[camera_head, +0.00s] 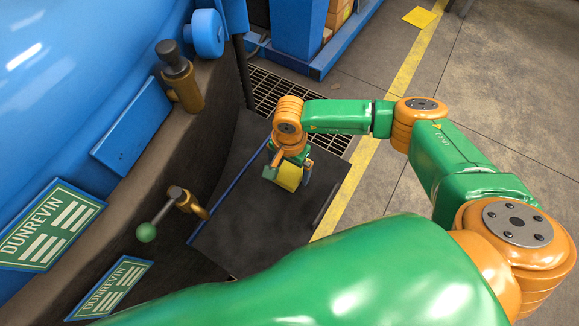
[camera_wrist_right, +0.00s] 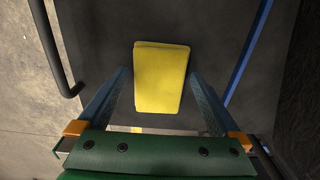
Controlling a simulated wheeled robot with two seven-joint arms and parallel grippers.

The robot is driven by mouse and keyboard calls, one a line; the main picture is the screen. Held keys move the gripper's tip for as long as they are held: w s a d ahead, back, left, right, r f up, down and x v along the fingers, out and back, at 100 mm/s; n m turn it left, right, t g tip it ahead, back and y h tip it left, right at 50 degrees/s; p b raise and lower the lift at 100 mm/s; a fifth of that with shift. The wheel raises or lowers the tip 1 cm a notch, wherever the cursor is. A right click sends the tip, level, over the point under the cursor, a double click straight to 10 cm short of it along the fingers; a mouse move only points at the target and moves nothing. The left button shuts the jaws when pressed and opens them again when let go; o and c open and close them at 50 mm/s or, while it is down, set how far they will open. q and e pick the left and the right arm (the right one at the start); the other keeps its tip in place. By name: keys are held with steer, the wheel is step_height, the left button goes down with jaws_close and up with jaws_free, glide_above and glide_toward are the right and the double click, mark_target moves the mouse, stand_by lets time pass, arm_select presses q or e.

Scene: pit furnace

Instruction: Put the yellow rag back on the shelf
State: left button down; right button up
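The yellow rag (camera_head: 289,177) shows as a small folded yellow block at my right gripper (camera_head: 290,179), above or on a dark grey platform (camera_head: 240,215). In the right wrist view the rag (camera_wrist_right: 161,78) is a flat, upright rectangle in the middle. The two blue fingers of my right gripper (camera_wrist_right: 159,80) are spread on either side of it, with a gap on each side. I cannot tell how far the fingertips are above the rag. My left gripper is not in view. No shelf can be identified with certainty.
A blue rack with boxes (camera_head: 298,30) stands at the back. A large blue vessel (camera_head: 70,80) with a lever (camera_head: 170,212) and a sign (camera_head: 45,225) lies to the left. A floor grating (camera_head: 285,95) borders the platform.

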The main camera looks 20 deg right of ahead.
mark_target(290, 173)
step_height(290, 173, up, 12)
stand_by(0.4)
